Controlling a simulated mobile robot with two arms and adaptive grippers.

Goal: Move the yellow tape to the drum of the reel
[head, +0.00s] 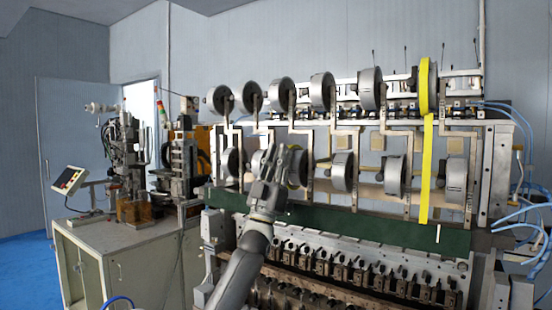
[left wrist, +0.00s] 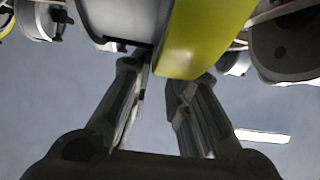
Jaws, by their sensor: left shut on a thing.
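My left gripper (head: 281,160) is raised in front of the lower row of reels, with its fingers pointing up. A yellow tape piece (head: 297,172) shows behind its fingers at a lower reel. In the left wrist view a wide yellow band (left wrist: 205,38) comes down between the fingertips of my left gripper (left wrist: 165,80), beside a grey drum (left wrist: 122,18). The gripper is shut on this yellow tape, though the exact contact is partly hidden. Another yellow strip (head: 426,165) hangs straight down from an upper right reel (head: 424,85). My right gripper is not in view.
Several grey reels, such as one at the upper middle (head: 322,91) and one at the lower right (head: 394,176), stand close around the gripper. Metal posts and a dark green rail (head: 350,225) lie near it. A grey cabinet machine (head: 118,260) stands at the left.

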